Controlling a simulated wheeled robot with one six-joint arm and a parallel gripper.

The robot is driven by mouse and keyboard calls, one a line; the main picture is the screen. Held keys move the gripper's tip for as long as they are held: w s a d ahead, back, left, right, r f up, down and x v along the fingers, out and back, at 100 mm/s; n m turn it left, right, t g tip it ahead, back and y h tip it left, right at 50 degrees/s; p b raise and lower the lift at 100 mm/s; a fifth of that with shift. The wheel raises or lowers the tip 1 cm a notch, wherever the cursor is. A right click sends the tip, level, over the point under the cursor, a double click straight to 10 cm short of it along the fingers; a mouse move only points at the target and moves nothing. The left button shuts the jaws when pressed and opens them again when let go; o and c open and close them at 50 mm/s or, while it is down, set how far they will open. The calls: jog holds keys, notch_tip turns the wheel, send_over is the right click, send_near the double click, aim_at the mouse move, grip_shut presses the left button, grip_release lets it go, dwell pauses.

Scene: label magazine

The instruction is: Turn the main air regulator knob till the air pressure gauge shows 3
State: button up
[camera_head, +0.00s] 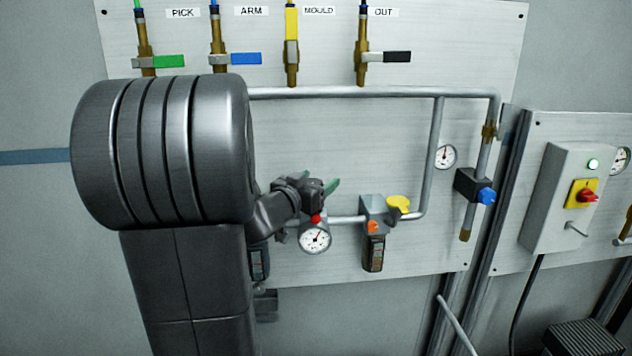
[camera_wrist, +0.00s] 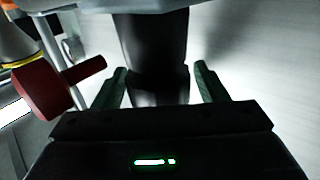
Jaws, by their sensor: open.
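My gripper (camera_head: 326,187) is at the pipework on the board, just above a round white gauge (camera_head: 315,239). It is open. In the wrist view, the green fingers (camera_wrist: 159,82) stand on either side of a dark, smooth body (camera_wrist: 150,40), with gaps on both sides. I cannot tell whether this is the main air regulator knob; my arm and gripper hide that spot in the head view. The gauge needle points up and right; its figures are too small to read. A red knob-like part with a stem (camera_wrist: 45,92) is left of the fingers.
Right of my gripper are a unit with an orange knob (camera_head: 373,227), a yellow part (camera_head: 398,203), a blue knob (camera_head: 487,196) and another gauge (camera_head: 445,156). Labelled valves hang above, including a blue lever (camera_head: 246,58). A switch box (camera_head: 562,200) is at right.

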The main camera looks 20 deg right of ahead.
jog(key=c, duration=1)
jog(key=shift+t, duration=0.3)
